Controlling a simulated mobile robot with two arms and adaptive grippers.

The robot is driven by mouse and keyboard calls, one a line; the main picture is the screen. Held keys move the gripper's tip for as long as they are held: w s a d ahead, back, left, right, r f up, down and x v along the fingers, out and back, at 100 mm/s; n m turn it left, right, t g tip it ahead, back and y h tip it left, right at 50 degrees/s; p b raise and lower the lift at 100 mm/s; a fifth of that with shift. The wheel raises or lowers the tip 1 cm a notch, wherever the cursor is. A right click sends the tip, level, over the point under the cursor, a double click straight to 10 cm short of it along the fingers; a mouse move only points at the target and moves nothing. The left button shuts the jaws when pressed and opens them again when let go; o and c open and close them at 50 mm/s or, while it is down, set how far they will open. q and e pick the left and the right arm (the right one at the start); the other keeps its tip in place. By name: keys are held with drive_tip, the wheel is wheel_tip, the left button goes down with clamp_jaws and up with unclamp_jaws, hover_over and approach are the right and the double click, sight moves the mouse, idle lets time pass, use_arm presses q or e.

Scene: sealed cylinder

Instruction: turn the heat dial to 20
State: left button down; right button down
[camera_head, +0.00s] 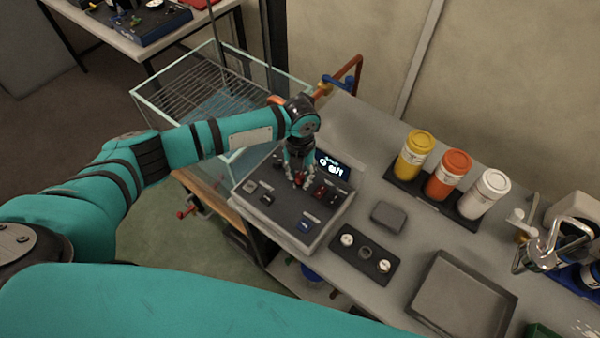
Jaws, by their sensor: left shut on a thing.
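A dark grey control panel (275,217) with several knobs and switches and a small lit display (333,168) stands at the left end of the grey bench. My left gripper (299,181) reaches down over the panel's upper middle, just left of the display. Its fingers are shut on a small red part, which looks like a dial (298,180); the fingers hide most of it. The digits on the display are too small to read surely. My right gripper is not in view.
Yellow, orange and white jars (449,175) stand in a dark rack at the back. A dark plate with round fittings (365,275) and an empty grey tray (462,326) lie to the right. A glass tank with a wire rack (190,92) is left of the bench.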

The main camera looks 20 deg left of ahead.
sight(300, 176)
use_arm(q)
drive_tip(key=shift+m, duration=1.3)
drive_tip(key=c, duration=1.1)
unclamp_jaws()
drive_tip(key=shift+o, duration=0.2)
drive_tip(key=shift+r, duration=0.1)
wheel_tip(300, 176, up, 12)
